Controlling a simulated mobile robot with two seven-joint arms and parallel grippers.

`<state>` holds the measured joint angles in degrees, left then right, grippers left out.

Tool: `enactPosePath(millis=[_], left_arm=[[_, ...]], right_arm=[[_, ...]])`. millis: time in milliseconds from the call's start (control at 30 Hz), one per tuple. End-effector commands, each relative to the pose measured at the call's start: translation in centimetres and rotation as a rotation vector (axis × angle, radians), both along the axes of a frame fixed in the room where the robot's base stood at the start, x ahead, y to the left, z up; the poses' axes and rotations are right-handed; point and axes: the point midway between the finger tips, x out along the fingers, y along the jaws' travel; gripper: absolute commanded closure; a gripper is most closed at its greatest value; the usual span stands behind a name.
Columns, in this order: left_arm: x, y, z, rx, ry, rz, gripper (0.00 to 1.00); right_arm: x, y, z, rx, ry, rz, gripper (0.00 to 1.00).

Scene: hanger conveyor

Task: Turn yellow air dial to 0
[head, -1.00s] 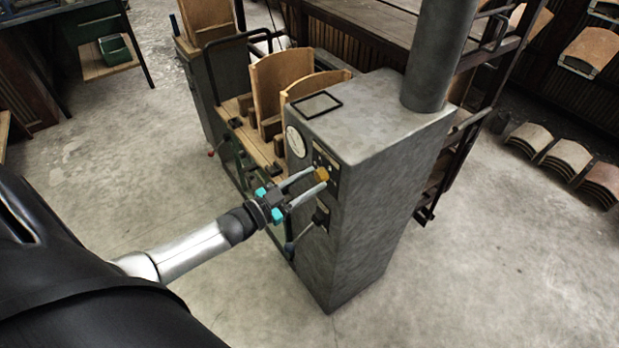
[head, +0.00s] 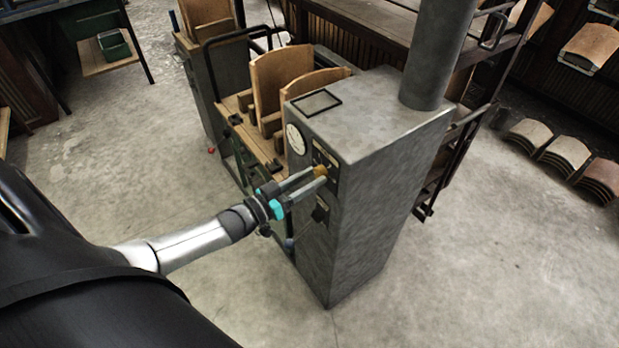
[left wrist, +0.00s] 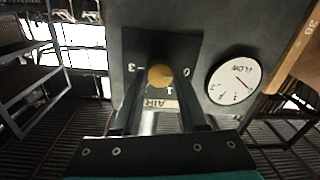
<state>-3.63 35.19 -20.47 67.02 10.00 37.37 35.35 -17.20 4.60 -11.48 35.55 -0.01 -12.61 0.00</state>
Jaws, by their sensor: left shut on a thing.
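The yellow air dial (head: 320,170) sits on the front panel of the grey control cabinet (head: 350,220). In the left wrist view the dial (left wrist: 160,75) is on a dark plate with an AIR label below it, and the marks 3, 1 and 0 show around it. My left gripper (head: 317,177) reaches the panel, with its two fingers closed on either side of the dial. The fingers hide part of the plate, and I cannot tell which mark the dial points to. My right gripper is not in view.
A white round FLOW gauge (left wrist: 234,81) with a red needle is beside the dial plate. A dark lever-like control (head: 320,212) is below the dial. Curved wooden panels (head: 280,80) stand behind the cabinet. The floor in front is clear.

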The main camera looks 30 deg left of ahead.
Motion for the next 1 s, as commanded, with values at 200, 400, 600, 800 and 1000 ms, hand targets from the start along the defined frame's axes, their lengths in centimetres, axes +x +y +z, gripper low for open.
enactPosePath(millis=[200,400,600,800,1000], left_arm=[[0.0,0.0,0.0,-0.005,0.002,0.001,1.00],[0.0,0.0,0.0,-0.004,0.001,0.001,0.46],[0.0,0.0,0.0,-0.003,0.000,0.000,0.27],[0.0,0.0,0.0,-0.002,0.001,0.000,0.27],[-1.2,0.4,0.0,-0.001,0.003,0.001,0.27]], right_arm=[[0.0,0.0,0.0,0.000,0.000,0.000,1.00],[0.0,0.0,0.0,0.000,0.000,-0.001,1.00],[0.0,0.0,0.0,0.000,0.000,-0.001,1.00],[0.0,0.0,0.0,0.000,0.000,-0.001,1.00],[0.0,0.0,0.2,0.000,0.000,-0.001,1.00]])
